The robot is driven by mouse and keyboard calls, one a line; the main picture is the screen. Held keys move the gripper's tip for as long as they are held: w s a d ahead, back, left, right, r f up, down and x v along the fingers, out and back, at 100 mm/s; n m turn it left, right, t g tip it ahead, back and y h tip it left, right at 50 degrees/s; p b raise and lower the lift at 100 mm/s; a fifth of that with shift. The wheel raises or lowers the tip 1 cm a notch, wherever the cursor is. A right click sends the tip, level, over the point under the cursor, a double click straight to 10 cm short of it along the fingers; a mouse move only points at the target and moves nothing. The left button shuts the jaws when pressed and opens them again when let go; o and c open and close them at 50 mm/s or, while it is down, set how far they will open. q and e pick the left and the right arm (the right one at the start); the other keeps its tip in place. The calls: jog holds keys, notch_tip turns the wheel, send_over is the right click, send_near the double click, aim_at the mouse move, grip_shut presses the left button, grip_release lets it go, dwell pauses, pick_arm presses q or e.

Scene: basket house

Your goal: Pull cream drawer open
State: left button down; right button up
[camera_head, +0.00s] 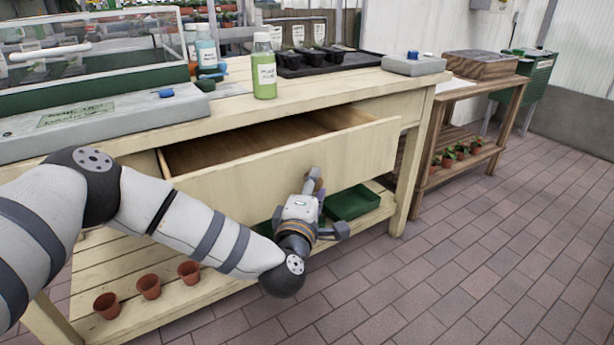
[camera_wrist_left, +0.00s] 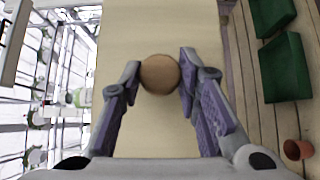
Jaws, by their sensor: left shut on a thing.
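The cream drawer (camera_head: 235,185) is pulled part way out of the cream workbench, and its bare brown inside shows. Its front also fills the middle of the left wrist view (camera_wrist_left: 160,130). A round brown knob (camera_wrist_left: 160,75) sits on the drawer front. My left gripper (camera_head: 314,182) is at the drawer front, its fingers on either side of the knob and shut on it. In the left wrist view both fingers flank the knob. My right gripper is in neither view.
The workbench top (camera_head: 345,92) holds a green bottle (camera_head: 264,70), a black seed tray (camera_head: 325,60) and a glass-sided case (camera_head: 90,60). A green bin (camera_head: 352,203) and terracotta pots (camera_head: 149,287) stand on the lower shelf. The brick floor (camera_head: 480,250) at right is clear.

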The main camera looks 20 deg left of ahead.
pick_arm(q)
jog(key=shift+s+d+p, duration=0.4)
jog(key=shift+s+d, duration=0.5)
jog(key=shift+d, duration=0.25)
jog(key=shift+s+d+p, duration=0.35)
jog(key=shift+s+d, duration=0.55)
jog(key=shift+d, duration=0.25)
jog(key=c, duration=1.2)
grip_release()
jog(key=shift+s, duration=0.15)
jog(key=s+d, duration=0.1)
jog(key=s, duration=1)
jog(key=shift+s+d, duration=0.25)
jog(key=shift+s, duration=0.1)
